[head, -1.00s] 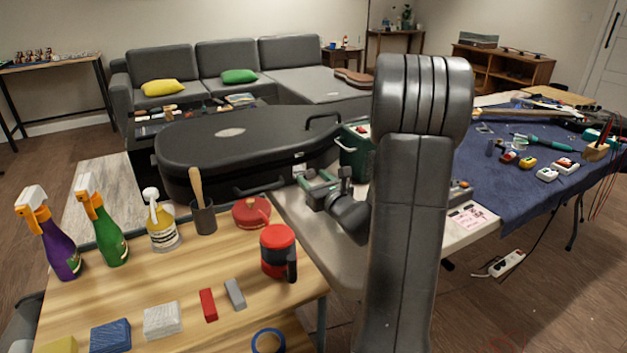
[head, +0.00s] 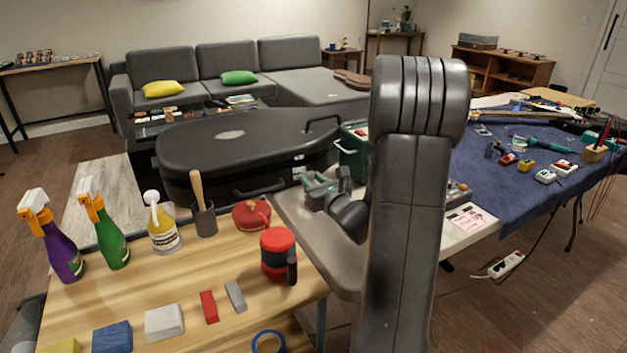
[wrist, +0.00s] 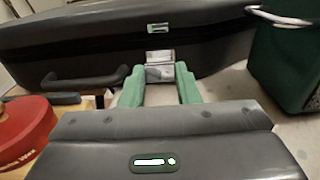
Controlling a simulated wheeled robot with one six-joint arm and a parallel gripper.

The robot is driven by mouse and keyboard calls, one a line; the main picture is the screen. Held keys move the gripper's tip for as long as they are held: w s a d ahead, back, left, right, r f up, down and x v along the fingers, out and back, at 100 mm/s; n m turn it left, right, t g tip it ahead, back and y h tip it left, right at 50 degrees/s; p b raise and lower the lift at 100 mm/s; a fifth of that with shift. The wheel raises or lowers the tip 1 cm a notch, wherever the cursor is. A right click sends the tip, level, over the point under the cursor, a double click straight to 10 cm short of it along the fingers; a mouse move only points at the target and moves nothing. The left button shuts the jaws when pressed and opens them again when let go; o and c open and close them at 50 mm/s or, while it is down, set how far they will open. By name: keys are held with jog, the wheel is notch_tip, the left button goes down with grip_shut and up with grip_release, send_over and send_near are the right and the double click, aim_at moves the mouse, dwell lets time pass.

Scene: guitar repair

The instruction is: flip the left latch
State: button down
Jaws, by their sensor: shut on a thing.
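The black case (head: 240,145) lies closed, with its long front side facing me. A metal latch (wrist: 160,58) sits on its front, right of the dark carrying handle (wrist: 88,78); a matching metal plate (wrist: 158,28) is above it on the lid edge. I cannot tell from the picture alone whether it is the left latch. My gripper (wrist: 160,74) points at the case front, its two green fingers on either side of the latch's lower part, shut on it. In the head view my gripper (head: 312,181) is right at the case's front; the fingertip contact is too small to see.
A green box (head: 353,150) stands close on the right. A wooden table (head: 110,310) in front left carries spray bottles, a red tin (head: 251,213) and a red-black container (head: 278,253). A blue-covered workbench (head: 500,195) with tools is at right.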

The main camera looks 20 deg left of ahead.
aim_at(309, 172)
jog(key=shift+w+a+r+g+h+p, duration=0.15)
jog(key=shift+r+g+h+p, duration=0.35)
jog(key=shift+p, duration=1)
jog(key=shift+w+a+r+g+h+p, duration=0.15)
jog(key=shift+r+p, duration=0.5)
jog(key=shift+p, duration=0.8)
jog(key=r+g+h+p, duration=0.1)
jog(key=p, duration=0.5)
jog(key=w+a+r+g+h+p, duration=0.1)
jog(key=p, duration=0.4)
jog(key=shift+a+g+h+p, duration=0.1)
jog(key=shift+g+h+p, duration=0.15)
jog(key=shift+h+p, duration=0.15)
jog(key=w+a+r+g+h+p, duration=0.1)
jog(key=h+p, duration=0.1)
jog(key=p, duration=1)
jog(key=shift+a+g, duration=0.1)
jog(key=shift+g, duration=0.2)
jog(key=p, duration=0.4)
jog(key=shift+w+a+g+h, duration=0.25)
jog(key=shift+g, duration=0.15)
jog(key=shift+w+a+f+p, duration=0.1)
jog(key=shift+w+p, duration=0.05)
jog(key=shift+p, duration=0.75)
jog(key=c, duration=1.1)
grip_release()
jog(key=shift+f, duration=0.1)
